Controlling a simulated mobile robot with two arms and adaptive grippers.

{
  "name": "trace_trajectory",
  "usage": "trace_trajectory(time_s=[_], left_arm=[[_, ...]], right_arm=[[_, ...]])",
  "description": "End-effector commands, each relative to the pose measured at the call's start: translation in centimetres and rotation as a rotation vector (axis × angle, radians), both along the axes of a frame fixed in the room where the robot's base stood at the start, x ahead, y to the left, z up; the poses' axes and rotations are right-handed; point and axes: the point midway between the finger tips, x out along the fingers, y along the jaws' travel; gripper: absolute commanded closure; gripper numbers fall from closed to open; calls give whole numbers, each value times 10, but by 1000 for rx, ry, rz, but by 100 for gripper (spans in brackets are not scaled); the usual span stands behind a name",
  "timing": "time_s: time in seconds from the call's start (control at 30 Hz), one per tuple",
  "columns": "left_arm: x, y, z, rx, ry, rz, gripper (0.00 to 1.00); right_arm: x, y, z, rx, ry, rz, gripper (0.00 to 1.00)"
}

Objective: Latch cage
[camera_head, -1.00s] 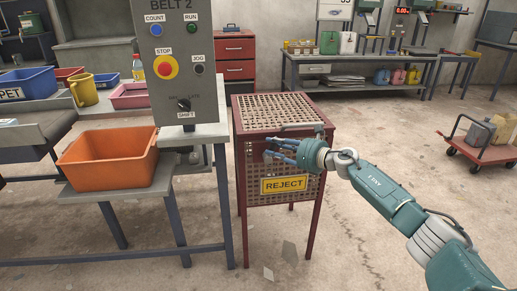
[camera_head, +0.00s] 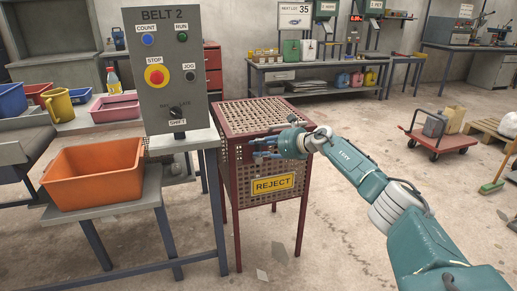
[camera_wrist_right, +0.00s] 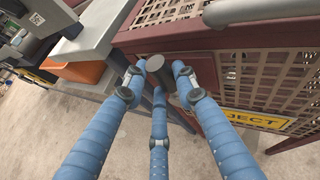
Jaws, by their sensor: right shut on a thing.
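The reject cage (camera_head: 262,112) is a dark red frame with tan mesh on thin legs, in the middle of the head view. A yellow REJECT sign (camera_head: 273,185) is on its front; the sign shows partly in the right wrist view (camera_wrist_right: 256,120). My right gripper (camera_head: 262,148) is at the upper front of the cage. In the wrist view its blue fingers (camera_wrist_right: 159,82) are closed around a grey cylindrical latch knob (camera_wrist_right: 160,70) beside the cage's red frame. The fingers hide the knob in the head view. My left gripper is out of view.
A grey BELT 2 control panel (camera_head: 166,70) and an orange bin (camera_head: 95,175) on a bench stand close left of the cage. A red cart (camera_head: 437,140) stands further right. The floor right of the cage is open.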

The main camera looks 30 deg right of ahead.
Motion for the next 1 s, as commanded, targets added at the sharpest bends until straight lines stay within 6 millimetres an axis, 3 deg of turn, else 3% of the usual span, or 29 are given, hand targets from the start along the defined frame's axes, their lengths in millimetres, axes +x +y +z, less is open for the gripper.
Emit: trace_trajectory(time_s=[0.1,0.13,0.17,0.57,0.77,1.0], left_arm=[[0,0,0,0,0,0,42],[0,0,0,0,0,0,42],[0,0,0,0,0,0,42],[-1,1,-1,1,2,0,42],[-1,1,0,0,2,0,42],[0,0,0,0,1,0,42]], right_arm=[[0,-1,-1,-12,1,2,100],[0,0,-1,-12,0,3,70],[0,0,-1,-11,0,2,65],[-4,-2,1,-7,-1,2,63],[-26,-10,10,-10,0,0,63],[-71,-24,29,-11,2,0,63]])
